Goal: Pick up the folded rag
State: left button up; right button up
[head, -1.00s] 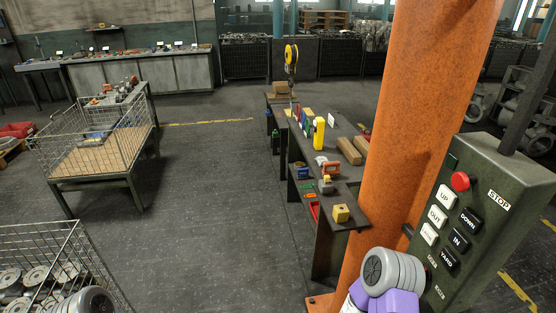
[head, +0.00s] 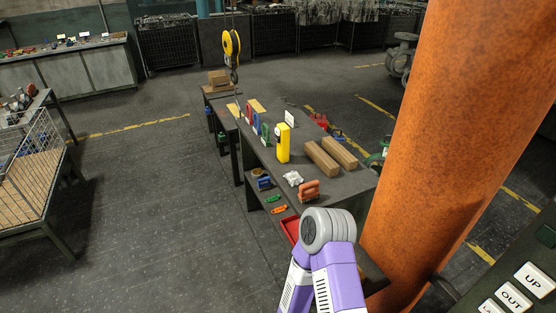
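A small whitish, crumpled-looking piece (head: 293,178) lies on the dark workbench (head: 352,184), beside an orange-brown block with a handle (head: 309,191). It may be the folded rag, but it is too small to be sure. One of my purple and white arms, with a grey ringed joint, rises at the bottom centre and covers the near end of the bench. Neither gripper's fingers show in the head view.
A yellow upright case (head: 283,143) and two wooden blocks (head: 322,159) stand on the bench. A hook (head: 232,55) hangs behind.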

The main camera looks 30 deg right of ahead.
aim_at(294, 178)
jog(key=i, duration=2.95)
jog(key=z, duration=2.45)
